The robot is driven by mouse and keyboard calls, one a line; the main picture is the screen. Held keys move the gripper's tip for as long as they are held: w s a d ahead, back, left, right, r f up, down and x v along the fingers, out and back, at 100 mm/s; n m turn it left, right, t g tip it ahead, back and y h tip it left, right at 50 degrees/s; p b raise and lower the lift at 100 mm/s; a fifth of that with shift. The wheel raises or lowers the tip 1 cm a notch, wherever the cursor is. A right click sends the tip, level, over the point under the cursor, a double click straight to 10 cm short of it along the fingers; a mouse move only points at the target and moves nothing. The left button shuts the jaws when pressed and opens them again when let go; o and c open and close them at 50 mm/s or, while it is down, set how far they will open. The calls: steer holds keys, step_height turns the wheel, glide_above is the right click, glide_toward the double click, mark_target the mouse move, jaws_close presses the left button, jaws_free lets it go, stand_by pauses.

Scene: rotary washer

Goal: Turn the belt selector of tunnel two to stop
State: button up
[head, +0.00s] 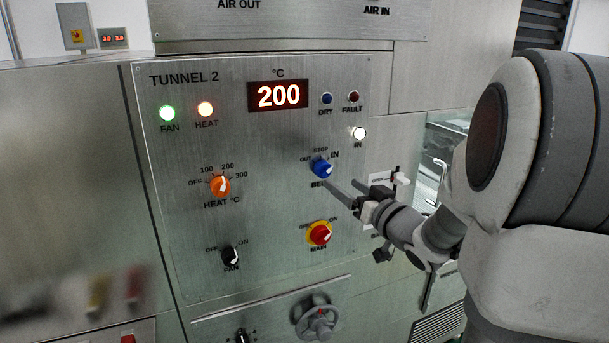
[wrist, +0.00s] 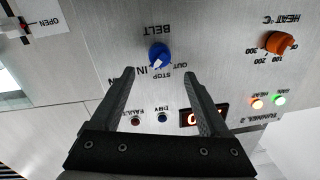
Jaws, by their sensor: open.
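The blue belt selector (head: 321,167) is on the Tunnel 2 panel, with OUT, STOP and IN around it and its BELT label partly hidden by my gripper. It also shows in the wrist view (wrist: 160,53), upside down, with its white pointer towards IN. The white IN lamp (head: 358,133) is lit. My gripper (head: 339,182) is open and empty, in front of the panel just below and right of the selector. In the wrist view my fingertips (wrist: 158,74) are spread wider than the knob, which appears between and just beyond them; no contact shows.
The orange heat knob (head: 220,185) is left of the selector. The red and yellow main switch (head: 319,233) is below it, and the black fan knob (head: 230,256) is lower left. A white-handled open switch (head: 400,179) is close to my wrist. A handwheel (head: 315,318) protrudes low down.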

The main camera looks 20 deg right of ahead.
mark_target(327, 173)
steer(key=w, duration=0.7)
steer(key=shift+a, duration=0.35)
jaws_close()
